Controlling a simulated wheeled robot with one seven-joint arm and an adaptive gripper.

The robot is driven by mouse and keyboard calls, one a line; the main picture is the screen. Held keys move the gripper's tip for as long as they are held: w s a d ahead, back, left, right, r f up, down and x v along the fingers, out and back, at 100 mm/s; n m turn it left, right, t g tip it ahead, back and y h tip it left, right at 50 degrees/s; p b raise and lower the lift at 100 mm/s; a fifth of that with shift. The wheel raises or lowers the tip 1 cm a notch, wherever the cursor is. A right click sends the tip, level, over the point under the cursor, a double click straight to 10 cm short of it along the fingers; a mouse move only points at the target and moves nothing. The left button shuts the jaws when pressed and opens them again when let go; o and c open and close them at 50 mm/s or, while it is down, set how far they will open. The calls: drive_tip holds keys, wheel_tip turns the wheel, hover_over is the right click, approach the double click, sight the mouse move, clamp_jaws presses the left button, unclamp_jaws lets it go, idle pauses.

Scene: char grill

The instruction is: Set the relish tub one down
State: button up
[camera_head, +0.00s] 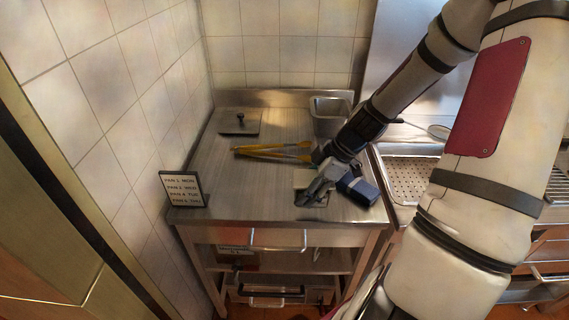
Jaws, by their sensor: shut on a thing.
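My gripper (312,195) is low over the steel worktop, its grey fingers reaching down and to the left.
On the steel worktop (225,180) lie yellow-handled tongs (272,152) and a flat lid with a knob (239,124). A metal pan (331,112) stands at the back right. A lettered sign (183,189) stands at the front left. The left middle is clear.

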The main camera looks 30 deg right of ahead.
drive_tip(key=w+d, duration=0.1)
drive_tip(key=w, duration=0.3)
drive_tip(key=w+d+f, duration=0.1)
drive_tip(key=w, duration=0.3)
drive_tip(key=w+d+b, duration=0.1)
drive_tip(key=w, duration=0.3)
drive_tip(key=shift+w+f, duration=0.15)
drive_tip(key=shift+w, duration=0.2)
drive_tip(key=shift+f, duration=1.7)
drive_tip(key=shift+f, duration=0.1)
drive_tip(key=o, duration=1.6)
drive_tip(key=shift+c, duration=0.2)
